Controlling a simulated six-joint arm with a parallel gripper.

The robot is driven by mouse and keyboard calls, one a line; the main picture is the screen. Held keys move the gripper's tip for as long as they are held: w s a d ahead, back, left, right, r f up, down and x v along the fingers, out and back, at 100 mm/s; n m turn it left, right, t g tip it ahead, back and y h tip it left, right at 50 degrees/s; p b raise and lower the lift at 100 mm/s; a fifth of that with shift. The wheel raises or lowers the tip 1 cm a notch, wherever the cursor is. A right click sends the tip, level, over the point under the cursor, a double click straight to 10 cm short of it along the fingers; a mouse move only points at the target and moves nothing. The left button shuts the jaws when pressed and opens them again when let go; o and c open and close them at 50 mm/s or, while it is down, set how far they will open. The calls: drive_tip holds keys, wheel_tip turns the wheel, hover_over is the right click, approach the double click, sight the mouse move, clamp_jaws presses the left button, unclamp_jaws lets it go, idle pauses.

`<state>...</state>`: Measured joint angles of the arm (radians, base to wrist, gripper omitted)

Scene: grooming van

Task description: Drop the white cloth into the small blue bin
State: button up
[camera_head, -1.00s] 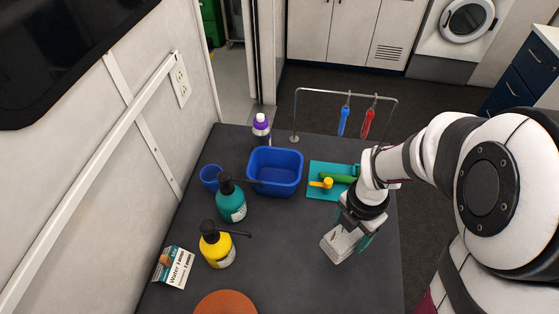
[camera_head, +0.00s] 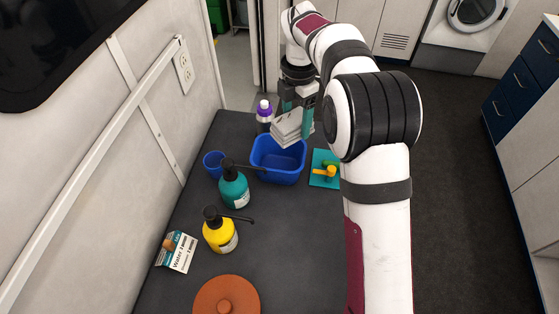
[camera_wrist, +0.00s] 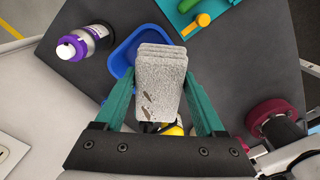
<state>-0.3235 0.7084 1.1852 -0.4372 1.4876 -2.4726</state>
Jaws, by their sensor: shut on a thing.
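The white cloth (camera_head: 288,127) is a folded, greyish-white stack. My gripper (camera_head: 296,112) is shut on it and holds it above the back part of the blue bin (camera_head: 277,173). In the wrist view the cloth (camera_wrist: 160,80) sits between the two green fingers of my gripper (camera_wrist: 160,100). It covers much of the blue bin (camera_wrist: 122,58), whose rim shows to its left. The bin is rectangular and open, and the part of its inside that shows in the head view looks empty.
A blue cup (camera_head: 213,163), a teal pump bottle (camera_head: 233,187) and a yellow pump bottle (camera_head: 219,232) stand to the left and front. A teal mat (camera_head: 318,178) with tools lies to the right.

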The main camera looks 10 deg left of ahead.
drive_tip(key=shift+w+a+r, duration=0.2)
drive_tip(key=shift+w+a, duration=0.05)
drive_tip(key=shift+a, duration=0.35)
drive_tip(key=shift+a+f, duration=0.15)
drive_tip(key=shift+f, duration=2.7)
drive_tip(key=o, duration=1.4)
drive_tip(key=shift+r, duration=0.15)
wheel_tip(320, 180, up, 16)
drive_tip(key=shift+f, duration=0.2)
